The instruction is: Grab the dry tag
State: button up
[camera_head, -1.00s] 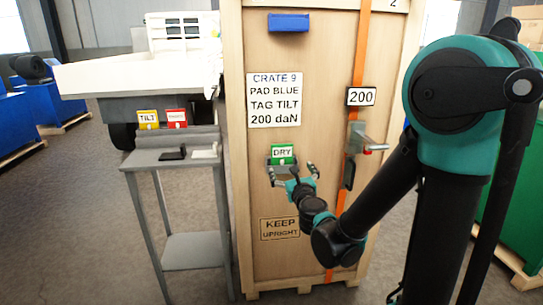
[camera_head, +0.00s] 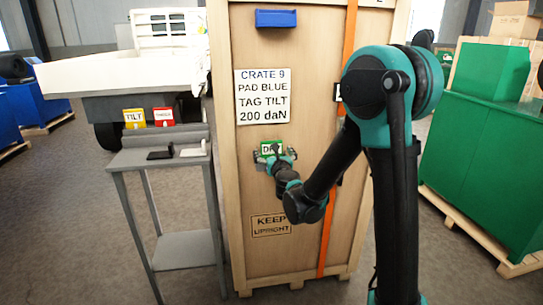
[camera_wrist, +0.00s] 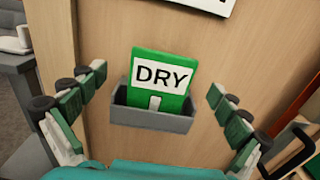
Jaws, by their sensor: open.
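The green dry tag (camera_wrist: 160,82), with a white label reading DRY, stands in a small grey holder (camera_wrist: 152,120) on the front of the wooden crate (camera_head: 285,185). The tag also shows in the head view (camera_head: 270,148), partly covered by my gripper. My gripper (camera_wrist: 160,98) is open, with one finger on each side of the tag and holder in the wrist view. Both fingers look apart from the tag, and nothing is between them but the tag and its holder. How far the fingertips are from the crate face is hard to tell.
A grey stand (camera_head: 157,163) at the left holds a yellow TILT tag (camera_head: 134,118), a red tag (camera_head: 164,116) and small black and white pads. A blue pad (camera_head: 276,18) is high on the crate. An orange strap (camera_head: 350,60) runs down it.

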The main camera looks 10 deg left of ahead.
jog(key=x, duration=0.5)
jog(key=shift+w+d+r, duration=0.1)
jog(key=shift+d+r, duration=0.1)
jog(key=shift+r, duration=0.05)
jog(key=c, duration=1.2)
jog(key=shift+r, duration=0.1)
